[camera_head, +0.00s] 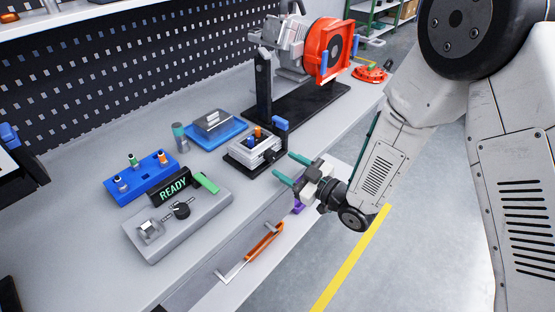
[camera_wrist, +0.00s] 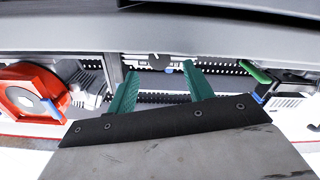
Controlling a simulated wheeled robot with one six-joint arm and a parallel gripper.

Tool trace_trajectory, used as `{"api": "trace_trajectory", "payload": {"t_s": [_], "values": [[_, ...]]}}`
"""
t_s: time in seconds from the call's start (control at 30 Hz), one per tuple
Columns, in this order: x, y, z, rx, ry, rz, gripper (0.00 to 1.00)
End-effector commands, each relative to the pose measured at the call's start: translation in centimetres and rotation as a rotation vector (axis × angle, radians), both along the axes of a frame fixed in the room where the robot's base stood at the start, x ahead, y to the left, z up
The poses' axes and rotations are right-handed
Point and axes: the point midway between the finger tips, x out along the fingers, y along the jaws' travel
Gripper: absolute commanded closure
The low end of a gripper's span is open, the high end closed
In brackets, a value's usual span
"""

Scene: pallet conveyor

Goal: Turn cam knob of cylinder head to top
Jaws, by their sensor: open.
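A grey fixture (camera_head: 158,246) with a READY sign (camera_head: 174,187) stands on the bench in the head view. A black knob (camera_head: 182,210) with a thin bar sits on its top; I cannot tell its exact pointing. A silver block (camera_head: 247,151) with blue and orange pegs rests in a black holder further right; I cannot tell for sure which part is the cylinder head. My gripper (camera_head: 281,164) is open and empty, its teal fingers right of the silver block and apart from it. In the wrist view the fingers of my gripper (camera_wrist: 160,68) are spread with nothing between them.
A blue rack (camera_head: 141,179) with several pegs and a blue tray (camera_head: 213,134) with a metal part stand behind the fixture. A machine with an orange wheel (camera_head: 314,52) stands at the back right. An orange-handled tool (camera_head: 264,242) lies at the front. Open floor is at the right.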

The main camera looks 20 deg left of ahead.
Motion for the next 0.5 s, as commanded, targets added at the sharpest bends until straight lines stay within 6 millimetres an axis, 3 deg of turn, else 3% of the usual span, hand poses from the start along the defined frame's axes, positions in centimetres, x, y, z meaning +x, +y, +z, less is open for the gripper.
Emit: {"api": "trace_trajectory", "payload": {"t_s": [0.2, 0.5], "values": [[1.2, 2.9, 0.0, -0.001, 0.0, 0.0, 0.48], [1.7, 4.0, 0.0, -0.001, 0.001, -0.002, 0.48]]}}
